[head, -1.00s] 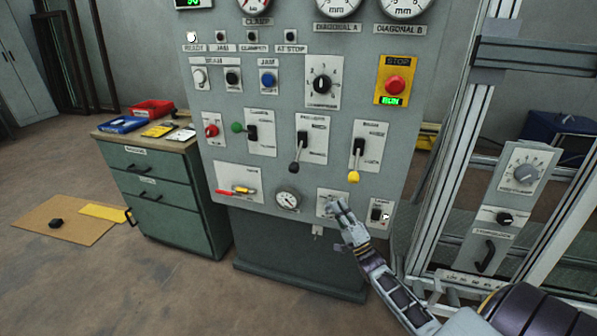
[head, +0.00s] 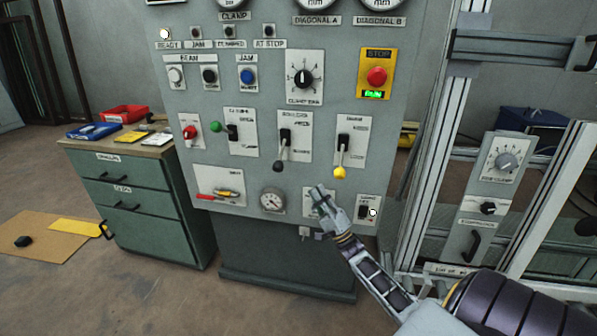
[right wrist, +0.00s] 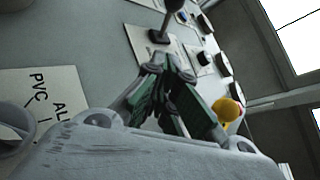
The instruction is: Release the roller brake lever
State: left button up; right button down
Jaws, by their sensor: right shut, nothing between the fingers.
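The lever with a yellow knob (head: 340,172) hangs down from its slot at the right of the lever row. The lever with a black knob (head: 278,166) hangs down to its left. Their small labels are too blurred to tell surely which is the roller brake. My right gripper (head: 319,192) is shut and empty, in front of the lower panel, below and between the two knobs. It also shows in the right wrist view (right wrist: 166,68), with the yellow knob (right wrist: 230,110) to its right, apart from the fingertips. My left gripper is not in view.
The grey control panel (head: 220,150) also carries a green-knobbed lever (head: 215,127), a dial gauge (head: 272,201) and a red stop button (head: 377,76). A green drawer cabinet (head: 150,205) stands left. A metal frame (head: 445,130) stands close on the right.

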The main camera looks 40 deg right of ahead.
jog(key=shift+w+r, duration=0.1)
jog(key=shift+r, duration=0.05)
jog(key=b, duration=0.2)
send_near(281, 155)
jog(key=w+d+r, duration=0.3)
jog(key=w, duration=0.1)
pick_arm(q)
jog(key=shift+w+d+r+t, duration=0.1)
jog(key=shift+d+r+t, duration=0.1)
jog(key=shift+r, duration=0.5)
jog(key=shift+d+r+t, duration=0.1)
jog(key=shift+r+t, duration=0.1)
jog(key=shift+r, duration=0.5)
pick_arm(e)
jog(key=shift+w+a+r, duration=0.45)
jog(key=shift+w+r, duration=0.05)
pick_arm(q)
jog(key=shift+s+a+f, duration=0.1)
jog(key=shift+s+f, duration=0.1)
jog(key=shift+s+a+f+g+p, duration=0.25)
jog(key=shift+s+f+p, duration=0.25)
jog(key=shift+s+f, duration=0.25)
pick_arm(e)
jog(key=shift+s+r+m+h, duration=0.1)
jog(key=shift+r+m+h, duration=0.05)
jog(key=shift+m+h, duration=0.25)
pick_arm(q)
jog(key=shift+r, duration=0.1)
